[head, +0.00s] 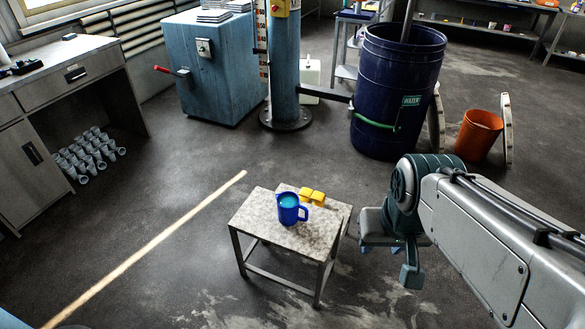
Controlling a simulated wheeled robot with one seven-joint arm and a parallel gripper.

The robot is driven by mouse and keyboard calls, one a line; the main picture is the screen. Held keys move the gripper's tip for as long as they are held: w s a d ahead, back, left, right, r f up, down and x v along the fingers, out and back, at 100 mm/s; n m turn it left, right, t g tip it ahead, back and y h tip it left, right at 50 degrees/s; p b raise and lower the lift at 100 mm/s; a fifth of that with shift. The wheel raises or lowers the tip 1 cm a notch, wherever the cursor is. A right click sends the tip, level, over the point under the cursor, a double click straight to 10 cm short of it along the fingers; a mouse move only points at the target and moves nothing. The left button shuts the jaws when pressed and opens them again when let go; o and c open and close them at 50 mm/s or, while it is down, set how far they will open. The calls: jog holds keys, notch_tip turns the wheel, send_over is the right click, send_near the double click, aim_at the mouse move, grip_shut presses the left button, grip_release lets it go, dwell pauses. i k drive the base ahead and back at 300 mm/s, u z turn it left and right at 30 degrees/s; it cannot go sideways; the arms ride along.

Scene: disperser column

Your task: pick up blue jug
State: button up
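The blue jug (288,213) stands upright on a small stool-like table (255,211) in the middle of the head view. Its handle points to the right, and light blue-green shows in its open top. A yellow object (312,196) sits close behind it on the same top. My gripper (387,262) is to the right of the small table, apart from the jug. Its fingers are spread, with nothing visible between them. Part of the gripper is hidden by its own wrist.
A large dark blue barrel (390,95) and an orange bucket (478,135) stand behind my arm. A blue cabinet (213,75) and a column (285,60) are at the back. A desk (70,70) is at left. Floor left of the small table is clear.

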aim_at(288, 205)
jog(key=i, duration=0.95)
jog(key=u, duration=0.95)
